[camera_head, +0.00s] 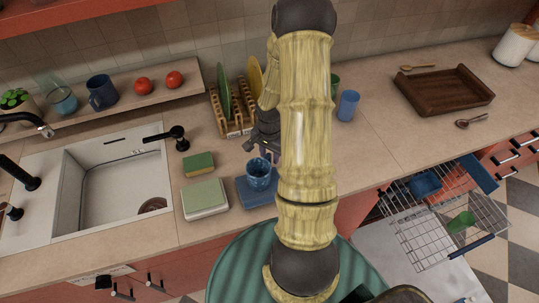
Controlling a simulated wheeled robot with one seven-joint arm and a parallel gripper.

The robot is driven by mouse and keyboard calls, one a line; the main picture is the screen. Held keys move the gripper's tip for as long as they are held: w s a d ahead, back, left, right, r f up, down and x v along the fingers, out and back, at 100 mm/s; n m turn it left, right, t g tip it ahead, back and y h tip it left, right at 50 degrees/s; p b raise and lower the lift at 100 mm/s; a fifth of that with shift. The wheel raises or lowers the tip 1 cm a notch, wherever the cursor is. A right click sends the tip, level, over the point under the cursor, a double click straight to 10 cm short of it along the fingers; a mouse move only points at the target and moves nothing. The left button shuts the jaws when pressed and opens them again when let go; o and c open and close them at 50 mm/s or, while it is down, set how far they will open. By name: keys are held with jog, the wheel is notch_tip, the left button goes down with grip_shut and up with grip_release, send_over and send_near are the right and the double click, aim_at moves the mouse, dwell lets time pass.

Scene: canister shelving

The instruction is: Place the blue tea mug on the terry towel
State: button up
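A blue mug (258,178) stands upright over a folded blue cloth (246,199) on the counter, right of the sink. It appears to rest on the cloth, which looks like a towel. A second, darker blue mug (101,92) stands on the ledge behind the sink. My gripper (261,153) is at the rim of the mug on the blue cloth, pointing down. My arm hides its right side, and whether the fingers grip the mug is unclear.
A green sponge (198,163) lies beside the sink (110,185). A wooden plate rack (236,118) stands behind my gripper, and a blue cup (348,106) is to the right. A brown tray (443,90) is farther right. An open dishwasher rack (440,215) juts out below. Counter between cup and tray is clear.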

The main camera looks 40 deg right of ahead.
notch_tip(320, 180, up, 11)
jog(key=shift+r+b, duration=0.15)
jog(key=shift+b, duration=0.35)
dwell(0.3)
jog(key=s+a+r+n+t, duration=0.1)
jog(key=s+a+r+n, duration=0.2)
jog(key=a+n, duration=0.3)
jog(key=s+a+r+n+t, duration=0.1)
jog(key=s+a+r+n, duration=0.2)
jog(key=a+n, duration=0.4)
jog(key=s+a, duration=0.1)
jog(key=a, duration=0.3)
jog(key=shift+a+r+n+t, duration=0.25)
jog(key=shift+r+n+t, duration=0.05)
jog(key=shift+r, duration=0.05)
